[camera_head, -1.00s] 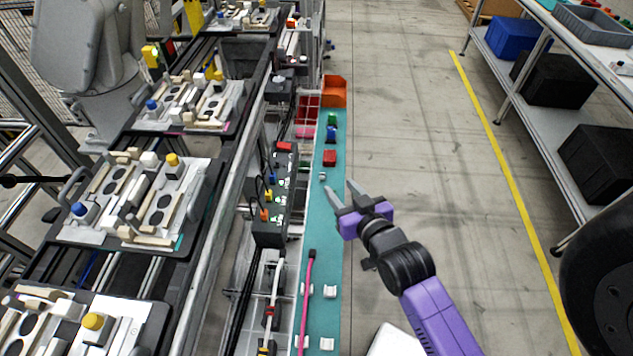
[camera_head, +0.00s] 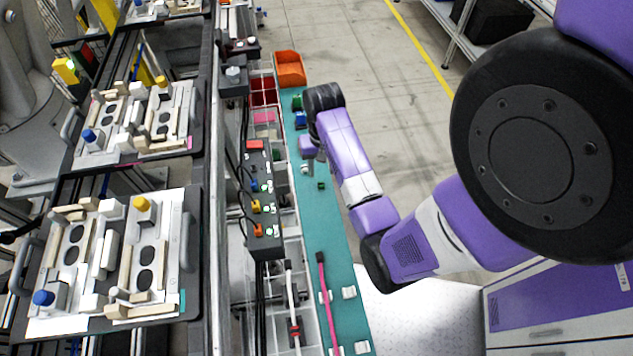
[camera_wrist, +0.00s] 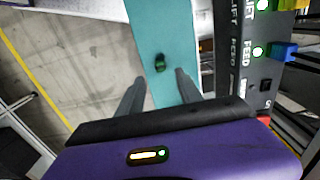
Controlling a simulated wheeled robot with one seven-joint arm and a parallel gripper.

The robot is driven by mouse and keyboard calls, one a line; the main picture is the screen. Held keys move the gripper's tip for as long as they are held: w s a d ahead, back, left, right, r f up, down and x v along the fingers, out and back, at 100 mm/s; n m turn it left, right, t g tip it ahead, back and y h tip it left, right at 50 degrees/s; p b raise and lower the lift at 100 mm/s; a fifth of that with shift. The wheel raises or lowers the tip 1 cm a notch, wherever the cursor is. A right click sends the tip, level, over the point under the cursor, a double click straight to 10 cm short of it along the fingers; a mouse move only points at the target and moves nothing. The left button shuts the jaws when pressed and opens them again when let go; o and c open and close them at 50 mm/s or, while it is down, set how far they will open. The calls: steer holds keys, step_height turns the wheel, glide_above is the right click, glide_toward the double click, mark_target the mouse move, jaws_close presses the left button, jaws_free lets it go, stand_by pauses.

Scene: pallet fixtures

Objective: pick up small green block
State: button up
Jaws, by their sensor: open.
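The small green block (camera_wrist: 160,63) lies on the teal strip (camera_wrist: 150,20) in the wrist view, just beyond the fingertips and about midway between them. It also shows in the head view (camera_head: 321,185) as a small dark green piece on the teal strip. My gripper (camera_wrist: 160,80) is open and empty, with its two grey fingers spread apart. In the head view my gripper (camera_head: 309,163) points down over the strip, a little behind the block, with its fingers mostly hidden. I cannot tell its exact height above the strip.
A black control box (camera_head: 262,200) with buttons stands left of the strip and shows close on the right in the wrist view. A larger green block (camera_head: 297,103), a blue block (camera_head: 300,119) and an orange bin (camera_head: 290,68) are farther back. A pink cable (camera_head: 327,300) lies nearer.

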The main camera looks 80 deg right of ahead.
mark_target(321, 184)
step_height(321, 184, down, 8)
steer(key=shift+r, duration=0.25)
steer(key=shift+c, duration=0.4)
jaws_close()
